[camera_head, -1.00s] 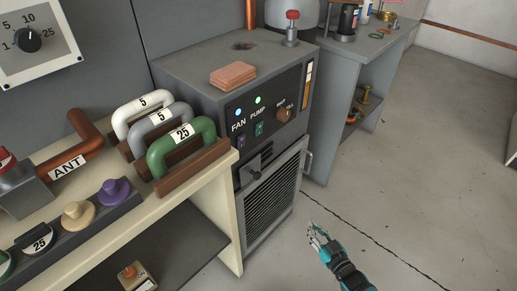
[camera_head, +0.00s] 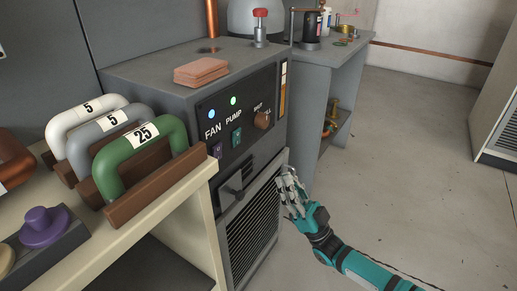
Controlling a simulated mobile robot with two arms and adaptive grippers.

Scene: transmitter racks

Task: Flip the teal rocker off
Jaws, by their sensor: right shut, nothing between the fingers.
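The teal rocker (camera_head: 236,137) is a small switch on the dark front panel (camera_head: 254,112) of the grey cabinet, under the PUMP label. A green light (camera_head: 233,100) glows above it. A purple rocker (camera_head: 217,150) sits to its left under the FAN label, with a bluish light (camera_head: 211,114) above. My right gripper (camera_head: 285,178) is shut and empty, in front of the cabinet's lower right edge, below and to the right of the teal rocker and apart from it. Which way the rocker is tilted is too small to tell. My left gripper is not in view.
A brown knob (camera_head: 262,120) is on the panel's right. A black latch (camera_head: 236,188) and louvred door (camera_head: 252,234) lie below. Green (camera_head: 140,147), grey and white handles stand on the cream bench at left. Brick-coloured slabs (camera_head: 201,71) lie on the cabinet. Floor at right is clear.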

